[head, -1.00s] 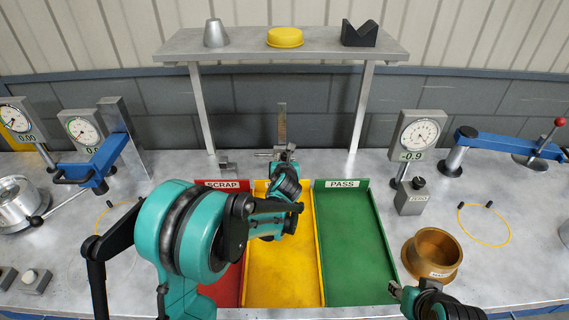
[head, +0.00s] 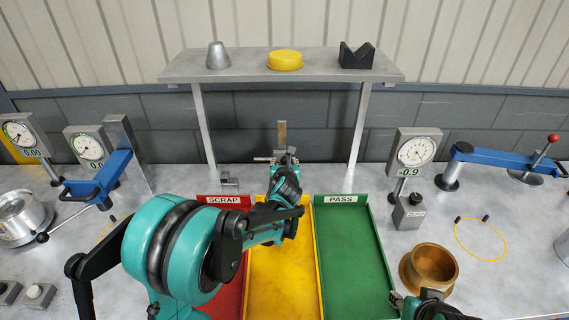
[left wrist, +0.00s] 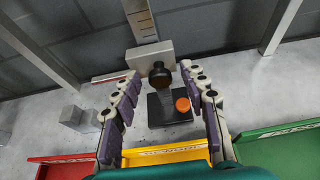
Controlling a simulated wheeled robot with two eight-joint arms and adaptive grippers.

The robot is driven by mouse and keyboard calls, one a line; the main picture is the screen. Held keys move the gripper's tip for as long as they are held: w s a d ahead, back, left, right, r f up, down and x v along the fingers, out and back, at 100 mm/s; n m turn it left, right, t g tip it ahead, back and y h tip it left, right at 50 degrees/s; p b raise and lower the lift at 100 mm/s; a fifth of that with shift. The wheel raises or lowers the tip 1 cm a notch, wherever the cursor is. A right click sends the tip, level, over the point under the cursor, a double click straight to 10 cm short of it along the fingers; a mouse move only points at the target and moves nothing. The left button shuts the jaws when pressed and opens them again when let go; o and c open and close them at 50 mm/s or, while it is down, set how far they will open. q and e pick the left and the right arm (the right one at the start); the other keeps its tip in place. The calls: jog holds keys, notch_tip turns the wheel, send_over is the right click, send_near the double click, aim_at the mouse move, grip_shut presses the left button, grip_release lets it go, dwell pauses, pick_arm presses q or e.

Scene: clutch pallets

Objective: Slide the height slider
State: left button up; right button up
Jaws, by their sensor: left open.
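The height gauge has an upright metal scale (head: 281,134) standing behind the yellow bin, also in the left wrist view (left wrist: 142,20). Its slider is a pale grey block (left wrist: 148,58) across the scale, with a dark round knob (left wrist: 160,76) facing me. Below it are a dark base (left wrist: 160,108) and an orange button (left wrist: 183,104). My left gripper (left wrist: 163,80) is open, its fingers on either side of the knob with visible gaps. In the head view my left gripper (head: 284,161) hides most of the slider. My right gripper (head: 397,298) is at the lower right, its jaws unclear.
Red SCRAP (head: 229,285), yellow (head: 282,275) and green PASS (head: 350,250) bins lie in front. A shelf (head: 320,75) on legs stands behind. Dial gauges (head: 414,155) and blue arms (head: 505,160) flank the bench. A bronze ring (head: 430,267) sits right of the bins.

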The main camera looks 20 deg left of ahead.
pick_arm(q)
jog(key=v, duration=1.2)
jog(key=s+f+n+g+h+b, duration=0.1)
jog(key=s+f+n+g+h, duration=0.1)
jog(key=s+n, duration=1.1)
jog(key=s+f+n+g+h+b, duration=0.1)
jog(key=s+f+n+g, duration=0.3)
jog(key=s+n, duration=0.8)
notch_tip(320, 180, down, 2)
jog(key=n, duration=0.7)
jog(key=shift+s+n+h, duration=0.4)
